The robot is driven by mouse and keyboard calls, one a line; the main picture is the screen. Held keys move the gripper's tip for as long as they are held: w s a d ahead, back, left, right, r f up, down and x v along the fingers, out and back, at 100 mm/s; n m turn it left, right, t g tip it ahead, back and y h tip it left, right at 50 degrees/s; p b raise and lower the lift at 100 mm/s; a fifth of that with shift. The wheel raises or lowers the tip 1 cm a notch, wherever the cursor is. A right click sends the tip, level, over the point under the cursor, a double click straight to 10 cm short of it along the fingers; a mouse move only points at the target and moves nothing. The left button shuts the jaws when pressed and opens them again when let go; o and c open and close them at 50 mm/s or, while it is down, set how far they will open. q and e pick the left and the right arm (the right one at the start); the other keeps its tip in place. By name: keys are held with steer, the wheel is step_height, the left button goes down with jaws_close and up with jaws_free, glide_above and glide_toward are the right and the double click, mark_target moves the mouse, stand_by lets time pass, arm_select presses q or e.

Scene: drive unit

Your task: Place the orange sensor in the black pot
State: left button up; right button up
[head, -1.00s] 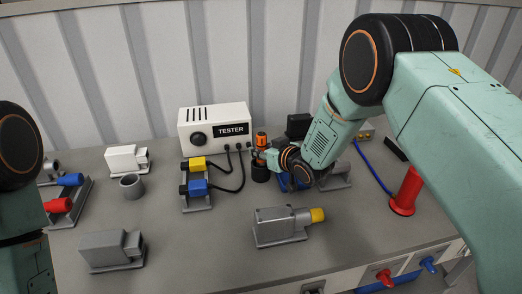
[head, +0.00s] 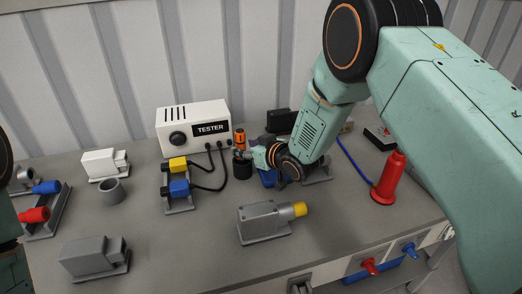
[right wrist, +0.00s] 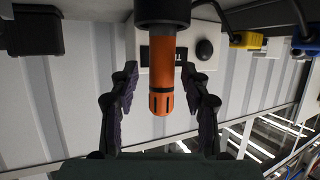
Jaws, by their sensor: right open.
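The orange sensor (head: 240,138) stands upright in the black pot (head: 242,169), in front of the tester's right end. In the right wrist view, which looks upside down, the sensor (right wrist: 162,75) hangs down from the pot (right wrist: 162,12). My right gripper (head: 250,156) is at the sensor from the right. Its open fingers (right wrist: 159,75) stand on either side of the sensor with a visible gap on each side. My left gripper is out of view; only part of my left arm shows at the left edge.
The white tester (head: 193,125) stands behind, with black cables running to the yellow and blue connectors (head: 179,188). A grey housing with a yellow cap (head: 265,222) lies in front. A red spool-like cone (head: 391,178) stands at right. A grey cup (head: 111,192) stands at left.

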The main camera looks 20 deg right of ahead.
steer(key=v, duration=0.9)
steer(key=shift+p, duration=0.3)
steer(key=shift+s+r, duration=0.1)
steer(key=shift+s, duration=0.05)
